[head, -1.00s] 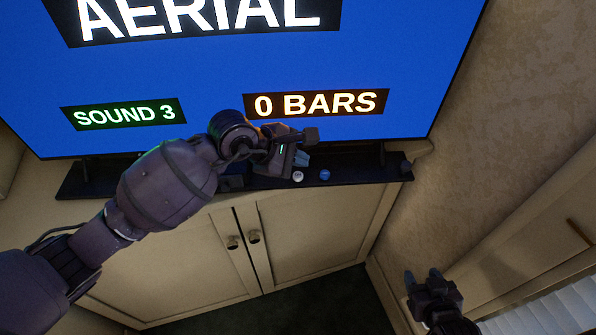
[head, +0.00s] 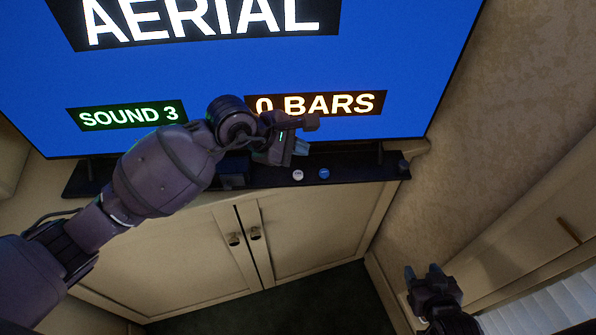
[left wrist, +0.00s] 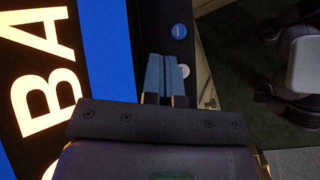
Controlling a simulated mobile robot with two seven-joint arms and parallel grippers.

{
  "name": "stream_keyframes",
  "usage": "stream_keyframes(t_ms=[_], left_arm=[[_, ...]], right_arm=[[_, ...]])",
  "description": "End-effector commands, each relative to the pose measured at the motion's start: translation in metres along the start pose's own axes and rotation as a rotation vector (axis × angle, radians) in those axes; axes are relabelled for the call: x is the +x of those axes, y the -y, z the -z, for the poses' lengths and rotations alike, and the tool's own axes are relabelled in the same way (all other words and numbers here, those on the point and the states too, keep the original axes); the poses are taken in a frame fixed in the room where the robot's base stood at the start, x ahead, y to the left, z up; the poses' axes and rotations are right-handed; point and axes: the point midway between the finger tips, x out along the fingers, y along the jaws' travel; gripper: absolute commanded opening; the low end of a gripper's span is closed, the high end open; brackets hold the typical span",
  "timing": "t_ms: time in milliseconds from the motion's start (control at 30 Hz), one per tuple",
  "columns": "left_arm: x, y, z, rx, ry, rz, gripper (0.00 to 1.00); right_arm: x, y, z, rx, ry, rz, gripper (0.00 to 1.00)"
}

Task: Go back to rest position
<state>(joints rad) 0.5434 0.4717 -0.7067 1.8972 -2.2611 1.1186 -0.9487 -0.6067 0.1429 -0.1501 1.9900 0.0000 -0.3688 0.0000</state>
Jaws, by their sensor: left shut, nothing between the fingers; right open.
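My left gripper (head: 301,148) is shut and empty in front of the lower edge of the TV screen (head: 220,75). Its blue fingertips, pressed together, show in the left wrist view (left wrist: 165,75). A white button (head: 298,175) and a blue button (head: 324,174) sit on the dark shelf bar below the screen, just below and right of my left gripper. In the left wrist view the blue button (left wrist: 179,31) is clear, and the white button (left wrist: 184,71) is partly behind the fingertips. My right gripper (head: 423,270) is open and empty at the lower right.
The dark shelf bar (head: 360,170) runs above a cream cabinet (head: 320,225) with two doors and knobs. A wall (head: 500,130) and a ledge with slatted blinds (head: 550,310) stand on the right. The dark floor (head: 300,305) in front is clear.

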Motion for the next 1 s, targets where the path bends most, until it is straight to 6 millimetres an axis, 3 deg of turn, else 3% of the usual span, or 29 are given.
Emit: stream_keyframes(t_ms=[333, 533, 633, 767, 867, 1000], left_arm=[[0.0, 0.002, -0.006, -0.026, 0.037, -0.01, 0.0], [-0.013, 0.005, -0.048, -0.266, 0.34, -0.099, 0.0], [-0.033, -0.001, -0.07, -0.471, 0.562, -0.172, 0.0], [-0.069, -0.013, -0.082, -0.763, 0.834, -0.269, 0.0], [-0.099, -0.022, -0.076, -0.997, 1.029, -0.347, 0.0], [-0.139, -0.029, -0.048, -1.342, 1.281, -0.465, 0.0]], right_arm=[[0.004, 0.001, 0.007, -0.002, -0.014, 0.002, 0.5], [0.004, 0.001, 0.007, -0.002, -0.013, 0.002, 0.5], [0.003, 0.001, 0.006, -0.002, -0.011, 0.002, 0.5], [0.001, 0.0, 0.002, -0.001, -0.004, 0.001, 0.5], [0.0, 0.0, -0.001, 0.0, 0.001, 0.0, 0.5], [-0.001, 0.0, -0.002, 0.0, 0.004, -0.001, 0.5]])
